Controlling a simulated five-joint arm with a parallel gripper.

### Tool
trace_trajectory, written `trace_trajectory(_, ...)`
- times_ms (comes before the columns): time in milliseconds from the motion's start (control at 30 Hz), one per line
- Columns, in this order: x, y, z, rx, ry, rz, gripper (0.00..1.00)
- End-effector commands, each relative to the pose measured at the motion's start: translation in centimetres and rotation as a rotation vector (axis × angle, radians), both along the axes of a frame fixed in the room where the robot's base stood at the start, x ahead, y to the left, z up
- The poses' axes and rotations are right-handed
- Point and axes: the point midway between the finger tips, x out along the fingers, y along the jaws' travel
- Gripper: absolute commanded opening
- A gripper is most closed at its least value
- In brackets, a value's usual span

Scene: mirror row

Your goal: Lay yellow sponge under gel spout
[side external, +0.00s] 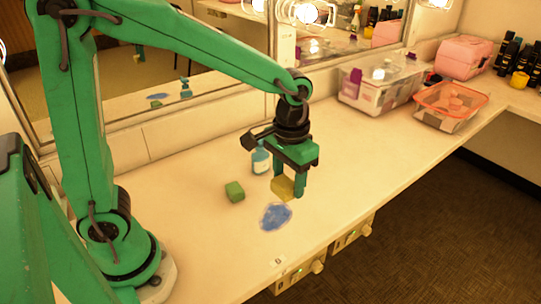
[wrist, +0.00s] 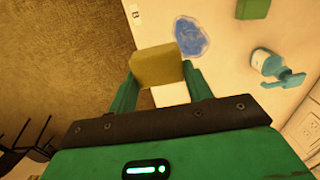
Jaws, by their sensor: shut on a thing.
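The yellow sponge (side external: 283,188) is between the fingers of my gripper (side external: 286,184), which is shut on it. In the wrist view the yellow sponge (wrist: 157,66) sits between the two green fingertips of my gripper (wrist: 160,82). The sponge appears to be held above the counter. The gel bottle (side external: 261,160) stands behind the gripper, partly hidden by it. In the wrist view the bottle (wrist: 268,65) is at the right, apart from the sponge, with its blue pump spout (wrist: 285,80). A blue gel puddle (side external: 276,217) lies on the counter in front of the sponge.
A green block (side external: 234,191) lies left of the bottle. A clear bin (side external: 378,88), an orange-rimmed tray (side external: 450,108) and a pink case (side external: 464,57) stand at the right. The mirror (side external: 200,70) borders the back. The counter's front edge drops to the floor.

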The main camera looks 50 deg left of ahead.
Motion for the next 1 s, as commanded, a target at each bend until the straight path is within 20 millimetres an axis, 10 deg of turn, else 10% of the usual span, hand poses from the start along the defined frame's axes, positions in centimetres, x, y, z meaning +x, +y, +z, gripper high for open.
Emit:
trace_trajectory(500, 6.0, 9.0, 2.5, 0.000, 0.001, -0.017, 0.29)
trace_trajectory(1000, 6.3, 9.5, 2.7, 0.000, 0.000, -0.021, 0.29)
